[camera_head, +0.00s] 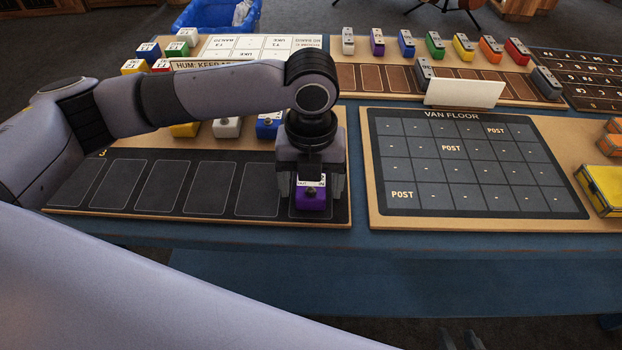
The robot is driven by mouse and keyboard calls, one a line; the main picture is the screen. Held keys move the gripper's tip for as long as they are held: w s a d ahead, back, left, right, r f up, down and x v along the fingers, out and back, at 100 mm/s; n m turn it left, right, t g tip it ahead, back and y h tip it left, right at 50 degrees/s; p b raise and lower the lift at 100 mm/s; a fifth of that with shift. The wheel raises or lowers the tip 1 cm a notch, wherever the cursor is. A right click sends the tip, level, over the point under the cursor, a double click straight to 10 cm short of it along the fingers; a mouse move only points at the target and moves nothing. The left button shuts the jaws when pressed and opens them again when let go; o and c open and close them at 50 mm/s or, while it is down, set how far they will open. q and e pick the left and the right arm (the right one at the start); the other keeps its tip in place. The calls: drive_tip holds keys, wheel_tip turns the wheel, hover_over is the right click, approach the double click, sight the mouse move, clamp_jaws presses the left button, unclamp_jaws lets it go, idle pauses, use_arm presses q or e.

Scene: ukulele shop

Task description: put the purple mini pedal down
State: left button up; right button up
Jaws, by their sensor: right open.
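The purple mini pedal (311,199) is upright over the rightmost outlined slot of the black slotted board (210,187). My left gripper (311,187) points straight down over it, with one finger against each side, shut on it. The gripper hides the pedal's top and back. I cannot tell whether the pedal's underside touches the board. The slots to its left that show are empty. My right gripper (460,341) shows only as two fingertips at the bottom edge, apart and empty.
Yellow, white and blue pedals (227,127) stand behind the slots, partly under my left arm. To the right lies the "VAN FLOOR" grid board (470,163), its grid clear. A blank white card (464,93) stands behind it. A yellow box (602,188) sits at the right edge.

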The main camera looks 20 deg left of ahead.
sight(311, 186)
use_arm(q)
drive_tip(key=shift+r, duration=0.3)
wheel_tip(311, 186, up, 12)
drive_tip(key=p, duration=0.1)
drive_tip(key=shift+s+f, duration=0.1)
drive_tip(key=shift+f, duration=0.1)
idle(0.4)
